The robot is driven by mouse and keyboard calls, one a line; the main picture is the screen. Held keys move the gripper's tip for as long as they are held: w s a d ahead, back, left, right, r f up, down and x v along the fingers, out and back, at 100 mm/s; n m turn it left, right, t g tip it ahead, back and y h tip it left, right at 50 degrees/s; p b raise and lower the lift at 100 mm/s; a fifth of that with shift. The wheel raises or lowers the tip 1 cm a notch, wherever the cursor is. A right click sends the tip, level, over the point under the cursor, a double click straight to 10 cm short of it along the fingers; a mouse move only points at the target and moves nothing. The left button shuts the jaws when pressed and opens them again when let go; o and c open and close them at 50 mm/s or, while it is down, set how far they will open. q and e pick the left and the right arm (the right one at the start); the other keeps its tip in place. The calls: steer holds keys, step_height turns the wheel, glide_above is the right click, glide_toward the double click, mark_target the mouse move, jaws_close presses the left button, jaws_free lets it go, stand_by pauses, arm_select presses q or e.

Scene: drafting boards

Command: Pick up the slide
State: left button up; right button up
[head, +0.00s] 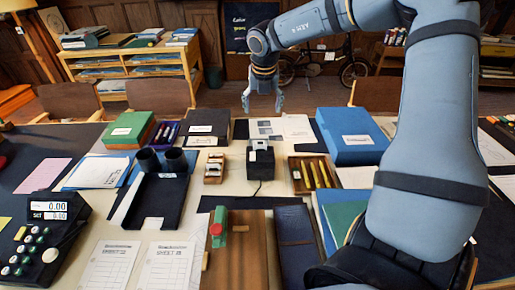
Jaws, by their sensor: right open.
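I cannot pick out the slide for certain. A small wooden box (214,167) with pale pieces in it stands left of the middle of the table; whether these are slides is too small to tell. My right gripper (263,104) hangs fingers down over the far side of the table, beyond the small black device (260,160). Its two fingers are apart with nothing between them. My left gripper is not in view. My right arm hides part of the table's right side.
A blue box (350,137) and a wooden tray with yellow sticks (315,175) stand right of the middle. The table is crowded.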

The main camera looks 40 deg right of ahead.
steer(key=s+a+b+x, duration=0.1)
steer(key=a+b+x, duration=0.1)
steer(key=b+x, duration=0.7)
glide_toward(260, 150)
steer(key=shift+w+d+f, duration=0.1)
steer(key=shift+w+f, duration=0.1)
steer(key=shift+f, duration=0.45)
steer(key=x, duration=0.4)
steer(key=shift+w+d+f+p, duration=0.2)
steer(key=shift+w+d+p, duration=0.05)
steer(key=shift+d+p, duration=0.1)
steer(key=shift+w+f, duration=0.1)
steer(key=shift+f, duration=0.35)
steer(key=shift+r, duration=0.15)
steer(key=shift+c, duration=0.2)
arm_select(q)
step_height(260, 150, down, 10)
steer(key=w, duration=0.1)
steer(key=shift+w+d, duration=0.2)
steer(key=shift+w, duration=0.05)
arm_select(e)
steer(key=c, duration=0.9)
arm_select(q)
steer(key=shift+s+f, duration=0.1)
arm_select(e)
steer(key=shift+o, duration=0.2)
